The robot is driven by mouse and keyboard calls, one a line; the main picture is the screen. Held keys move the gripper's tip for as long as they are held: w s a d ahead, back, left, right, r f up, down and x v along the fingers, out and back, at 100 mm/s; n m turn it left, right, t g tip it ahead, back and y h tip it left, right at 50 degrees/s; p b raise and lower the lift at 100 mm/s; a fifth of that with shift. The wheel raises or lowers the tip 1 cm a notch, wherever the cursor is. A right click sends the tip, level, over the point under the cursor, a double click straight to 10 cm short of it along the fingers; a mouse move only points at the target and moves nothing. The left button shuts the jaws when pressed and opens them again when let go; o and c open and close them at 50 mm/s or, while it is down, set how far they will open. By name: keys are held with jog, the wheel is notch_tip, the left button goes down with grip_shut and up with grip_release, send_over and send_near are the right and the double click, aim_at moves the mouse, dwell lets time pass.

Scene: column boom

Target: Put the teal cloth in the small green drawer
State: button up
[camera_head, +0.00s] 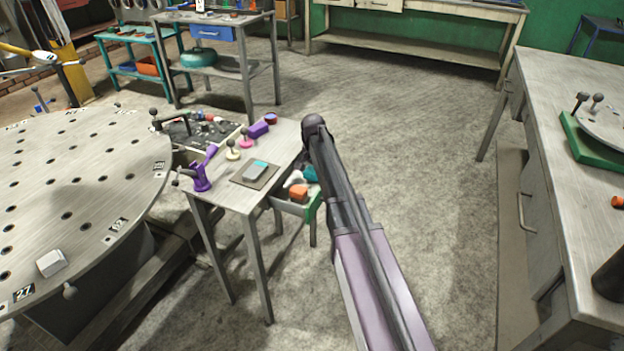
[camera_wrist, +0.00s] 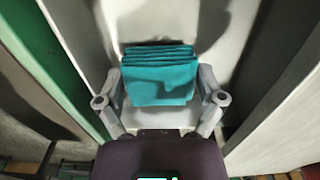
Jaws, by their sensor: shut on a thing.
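The teal cloth (camera_wrist: 160,78) is a folded stack between the two fingers of my gripper (camera_wrist: 163,92), which is shut on it. In the wrist view, pale drawer floor lies behind the cloth, and a green front runs along the left. I cannot tell whether the cloth touches the floor. In the head view, the small green drawer (camera_head: 314,207) stands open under the right side of the small table. A bit of the cloth (camera_head: 311,173) shows at the drawer, beside my arm. My gripper is mostly hidden there by my arm.
An orange thing (camera_head: 299,193) shows at the open drawer. The small table (camera_head: 222,192) holds a grey-and-teal item on a board (camera_head: 255,172), a purple clamp-like thing (camera_head: 203,172) and several knobs. A round perforated table (camera_head: 75,190) stands left, a workbench (camera_head: 560,130) right. Floor between is clear.

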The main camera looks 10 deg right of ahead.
aim_at(313, 170)
jog(key=shift+f, duration=0.45)
jog(key=shift+f+b, duration=0.2)
jog(key=shift+b, duration=0.15)
jog(key=o, duration=0.7)
jog(key=shift+r, duration=0.1)
jog(key=shift+r, duration=0.1)
notch_tip(313, 170, up, 12)
jog(key=p, duration=1.2)
dwell(0.3)
jog(key=s+n, duration=0.2)
jog(key=s, duration=0.8)
jog(key=s+n, duration=0.2)
jog(key=s, duration=0.8)
jog(key=s+a+n, duration=0.1)
jog(key=s+n, duration=0.2)
jog(key=s, duration=0.6)
jog(key=shift+s, duration=0.4)
